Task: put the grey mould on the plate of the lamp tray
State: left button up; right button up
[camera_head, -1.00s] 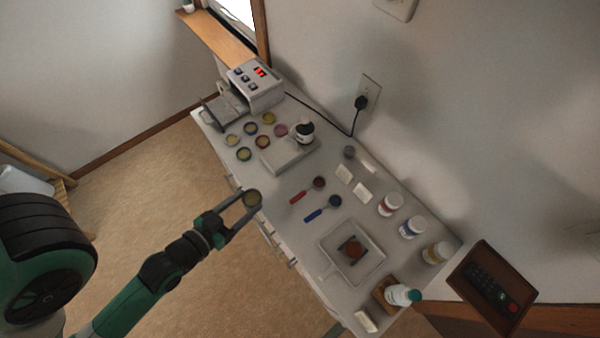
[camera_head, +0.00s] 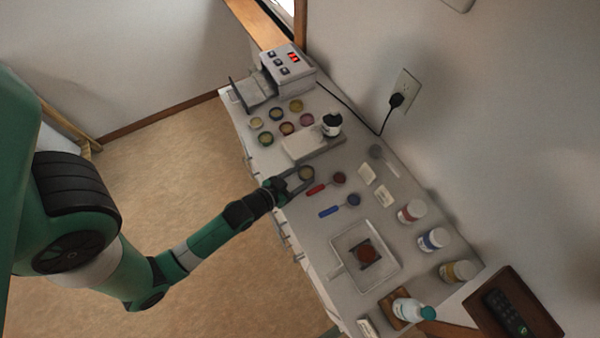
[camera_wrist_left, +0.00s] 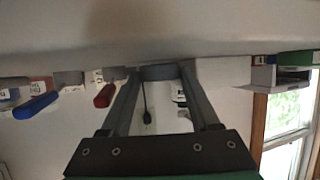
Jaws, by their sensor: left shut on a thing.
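My left gripper (camera_head: 296,177) is shut on the round grey mould (camera_head: 306,174) and holds it over the near edge of the bench, beside the flat scale. In the left wrist view the mould (camera_wrist_left: 160,72) sits between the two fingertips. The lamp (camera_head: 289,68) is a pale box with buttons and a red display at the far end of the bench. Its tray (camera_head: 251,92) is out in front of it, apart from the mould. The lamp also shows at the right of the left wrist view (camera_wrist_left: 293,77). My right gripper is not in view.
Several small round pots (camera_head: 286,128) stand between the tray and the white scale (camera_head: 303,149), which bears a dark-and-white jar (camera_head: 331,124). A red spoon (camera_head: 327,185) and a blue spoon (camera_head: 340,205) lie nearby. A white square tray (camera_head: 345,250) and several jars stand farther along the bench.

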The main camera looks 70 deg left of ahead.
pick_arm(q)
jog(key=shift+f, duration=0.1)
jog(key=shift+f, duration=0.2)
jog(key=o, duration=1.2)
jog(key=shift+s+d+r, duration=0.1)
jog(key=shift+s+r, duration=0.15)
jog(key=shift+r, duration=0.05)
jog(key=v, duration=1.1)
jog(key=shift+s+d, duration=0.1)
jog(key=shift+s, duration=0.15)
